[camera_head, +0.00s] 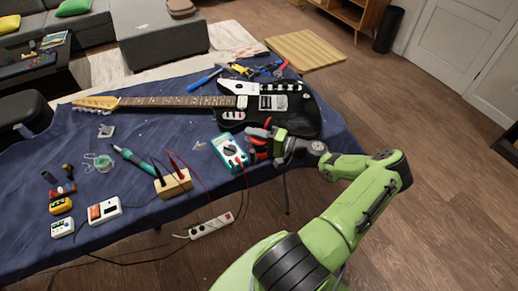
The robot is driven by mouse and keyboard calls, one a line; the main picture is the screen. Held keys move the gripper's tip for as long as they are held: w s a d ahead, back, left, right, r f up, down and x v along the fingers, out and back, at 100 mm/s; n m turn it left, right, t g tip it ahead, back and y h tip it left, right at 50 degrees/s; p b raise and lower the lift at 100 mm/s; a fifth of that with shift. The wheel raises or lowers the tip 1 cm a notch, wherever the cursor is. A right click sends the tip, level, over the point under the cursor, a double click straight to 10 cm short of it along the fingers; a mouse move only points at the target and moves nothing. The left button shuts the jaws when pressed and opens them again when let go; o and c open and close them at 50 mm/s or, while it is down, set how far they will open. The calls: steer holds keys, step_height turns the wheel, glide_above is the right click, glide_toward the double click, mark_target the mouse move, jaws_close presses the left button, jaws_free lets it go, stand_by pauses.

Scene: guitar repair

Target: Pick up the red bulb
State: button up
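I cannot pick out the red bulb for certain at this size. A small red item (63,190) lies at the left of the blue-covered table (150,133), but I cannot tell whether it is the bulb. My gripper (250,144) is over the table's right part, beside the teal multimeter (232,154) and in front of the guitar's body. Its red-and-black fingers look apart, with nothing visible between them. They may hide small things behind them.
A black-and-white guitar (265,103) lies across the table's back. A power strip (211,225) shows at the front edge.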

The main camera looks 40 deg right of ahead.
jaws_close()
step_height(320, 180, up, 10)
steer(key=p, duration=0.2)
steer(key=shift+p, duration=0.35)
